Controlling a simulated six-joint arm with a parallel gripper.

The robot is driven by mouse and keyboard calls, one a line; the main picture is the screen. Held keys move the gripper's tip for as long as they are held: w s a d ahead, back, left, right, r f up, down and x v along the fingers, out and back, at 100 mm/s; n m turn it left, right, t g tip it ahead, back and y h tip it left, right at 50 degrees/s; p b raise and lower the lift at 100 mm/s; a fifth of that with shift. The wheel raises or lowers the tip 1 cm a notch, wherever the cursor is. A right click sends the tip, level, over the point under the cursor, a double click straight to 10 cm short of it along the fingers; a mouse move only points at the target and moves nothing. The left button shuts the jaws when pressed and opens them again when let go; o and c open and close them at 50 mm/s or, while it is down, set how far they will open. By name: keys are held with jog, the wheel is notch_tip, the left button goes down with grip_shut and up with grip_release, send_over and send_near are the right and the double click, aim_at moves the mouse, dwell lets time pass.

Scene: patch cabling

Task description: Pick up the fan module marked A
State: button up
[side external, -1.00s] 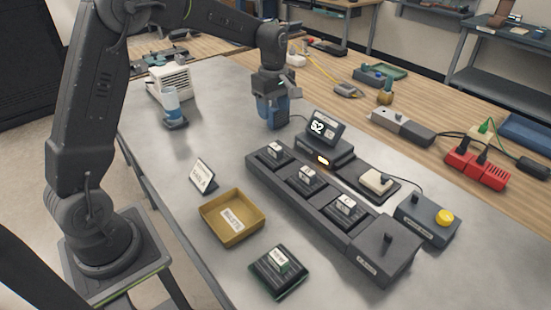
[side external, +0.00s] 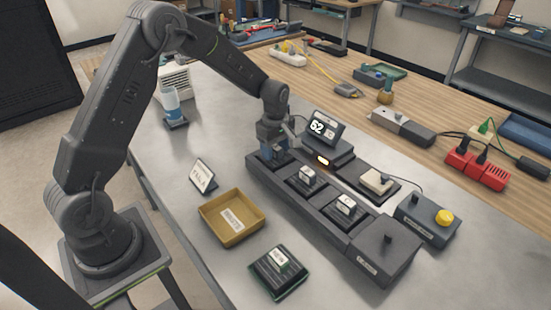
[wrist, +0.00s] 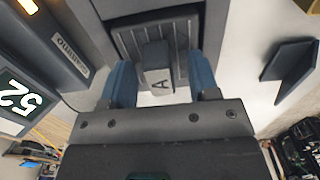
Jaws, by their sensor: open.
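The fan module marked A (wrist: 158,78) shows in the wrist view, its raised label block bearing the letter A between my two blue fingers. It sits in the end bay of the dark long rack (side external: 323,209). In the side view my gripper (side external: 273,157) is low over that end bay and hides the module. In the wrist view my gripper (wrist: 165,85) is open, with one finger on each side of the block. I cannot tell whether the fingers touch it. Two other modules, the middle one (side external: 307,176) and the one marked C (side external: 346,207), sit in the rack.
A display reading 52 (side external: 323,127) stands close behind my gripper. A yellow tray (side external: 232,218), a small sign (side external: 203,175) and a separate dark module (side external: 279,270) are on the near side. A box with a yellow button (side external: 428,220) stands right of the rack.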

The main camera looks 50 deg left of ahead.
jog(key=shift+f, duration=0.2)
jog(key=c, duration=1)
grip_shut()
jog(key=shift+r, duration=0.2)
